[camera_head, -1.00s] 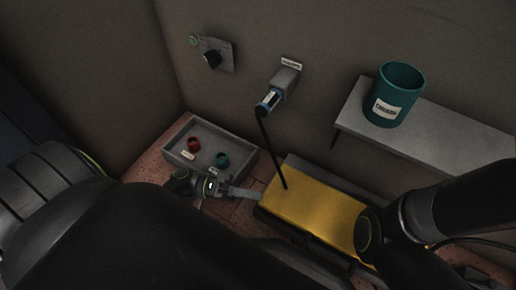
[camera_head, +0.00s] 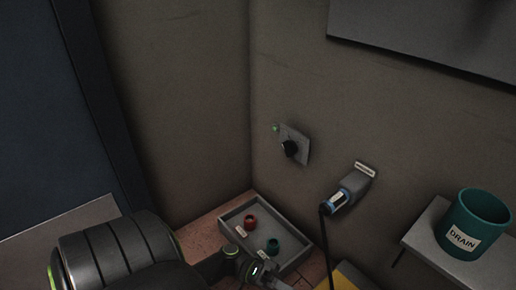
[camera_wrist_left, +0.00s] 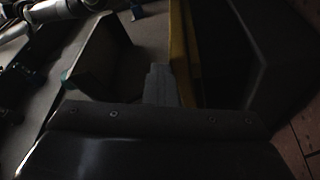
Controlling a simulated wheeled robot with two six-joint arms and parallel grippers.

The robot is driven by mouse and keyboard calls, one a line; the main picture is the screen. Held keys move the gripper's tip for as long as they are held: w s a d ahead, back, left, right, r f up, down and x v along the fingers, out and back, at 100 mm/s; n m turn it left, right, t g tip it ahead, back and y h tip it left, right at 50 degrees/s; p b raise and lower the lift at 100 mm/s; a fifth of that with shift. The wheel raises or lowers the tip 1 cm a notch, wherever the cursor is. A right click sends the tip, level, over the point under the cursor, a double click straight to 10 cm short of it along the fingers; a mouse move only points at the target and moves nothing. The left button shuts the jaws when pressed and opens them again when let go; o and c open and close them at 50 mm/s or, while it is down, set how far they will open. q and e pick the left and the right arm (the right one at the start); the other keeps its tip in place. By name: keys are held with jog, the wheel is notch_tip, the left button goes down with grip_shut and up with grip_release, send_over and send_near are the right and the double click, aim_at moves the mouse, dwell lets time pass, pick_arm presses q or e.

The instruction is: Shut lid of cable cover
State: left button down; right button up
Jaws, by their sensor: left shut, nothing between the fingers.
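The yellow lid (camera_head: 348,277) of the cable cover shows only as a corner at the bottom edge of the head view. A black cable (camera_head: 326,250) runs down to it from the wall connector. In the left wrist view the lid is a narrow yellow strip (camera_wrist_left: 181,45) with a dark body beside it on the right. My left gripper (camera_head: 279,284) is shut and empty, just left of the lid. Its grey fingers (camera_wrist_left: 160,86) are close to the yellow strip; I cannot tell whether they touch. How far the lid stands open is unclear. My right gripper is not in view.
The blue-ended connector (camera_head: 347,193) and a knob plate (camera_head: 293,146) are on the wall. A teal DRAIN bucket (camera_head: 474,222) stands on a shelf (camera_head: 425,229).

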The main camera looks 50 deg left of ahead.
pick_arm(q)
jog(key=p+v, duration=0.3)
jog(key=v, duration=1.4)
jog(key=shift+a, duration=0.2)
